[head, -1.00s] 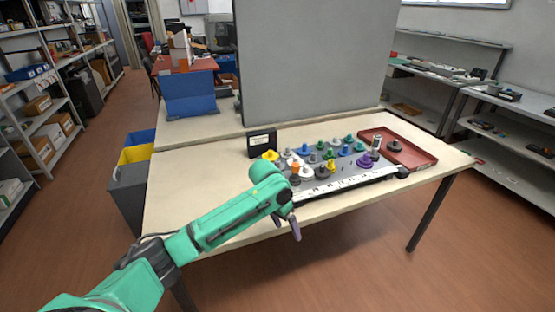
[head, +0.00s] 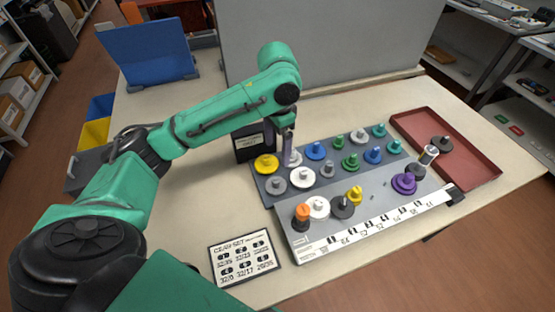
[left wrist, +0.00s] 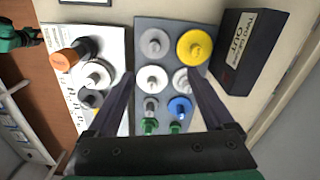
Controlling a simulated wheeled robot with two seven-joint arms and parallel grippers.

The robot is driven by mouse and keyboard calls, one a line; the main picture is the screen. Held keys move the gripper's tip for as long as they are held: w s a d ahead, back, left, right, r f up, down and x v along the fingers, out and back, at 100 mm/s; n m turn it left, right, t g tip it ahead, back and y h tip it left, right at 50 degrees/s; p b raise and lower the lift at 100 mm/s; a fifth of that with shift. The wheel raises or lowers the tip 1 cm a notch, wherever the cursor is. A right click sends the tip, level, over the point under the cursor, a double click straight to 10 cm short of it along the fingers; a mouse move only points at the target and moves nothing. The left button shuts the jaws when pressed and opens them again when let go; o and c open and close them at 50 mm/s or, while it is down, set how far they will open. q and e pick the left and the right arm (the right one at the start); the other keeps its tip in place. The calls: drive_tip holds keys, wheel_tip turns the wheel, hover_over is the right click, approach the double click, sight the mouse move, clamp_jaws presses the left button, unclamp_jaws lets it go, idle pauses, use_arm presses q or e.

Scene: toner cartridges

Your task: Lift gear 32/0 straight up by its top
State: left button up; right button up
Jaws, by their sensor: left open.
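The gears stand on a grey board (head: 264,199); I cannot read which one is 32/0. My left gripper (head: 288,163) is open, pointing down over the board's back left part. In the left wrist view its fingers spread to either side, with two pale gears between and beyond them: a white one (left wrist: 152,78) and a light one (left wrist: 187,80). The light one (head: 294,159) is partly behind the gripper in the head view. A yellow gear (head: 265,164) and a grey gear (head: 275,185) are beside them. The fingers appear to hold nothing. My right gripper is out of view.
A printed gear-set card (head: 243,257) lies at the table's front. A black box (head: 252,142) stands behind the yellow gear. An orange-topped piece (head: 302,214) and a purple gear (head: 404,183) stand on the front strip. A red tray (head: 470,165) holds a dark gear (head: 441,142).

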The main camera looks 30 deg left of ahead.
use_arm(q)
hover_over(275, 180)
drive_tip(key=f, duration=0.6)
drive_tip(key=shift+s+d+f+p, duration=0.15)
drive_tip(key=shift+s+d+p, duration=0.15)
drive_tip(key=shift+d, duration=0.1)
drive_tip(key=f, duration=0.4)
drive_tip(key=f+p, duration=0.1)
drive_tip(key=f, duration=0.2)
drive_tip(key=shift+w+a, duration=0.25)
drive_tip(key=shift+a, duration=0.1)
drive_tip(key=shift+f, duration=0.2)
drive_tip(key=shift+c, duration=0.7)
drive_tip(key=c, duration=0.9)
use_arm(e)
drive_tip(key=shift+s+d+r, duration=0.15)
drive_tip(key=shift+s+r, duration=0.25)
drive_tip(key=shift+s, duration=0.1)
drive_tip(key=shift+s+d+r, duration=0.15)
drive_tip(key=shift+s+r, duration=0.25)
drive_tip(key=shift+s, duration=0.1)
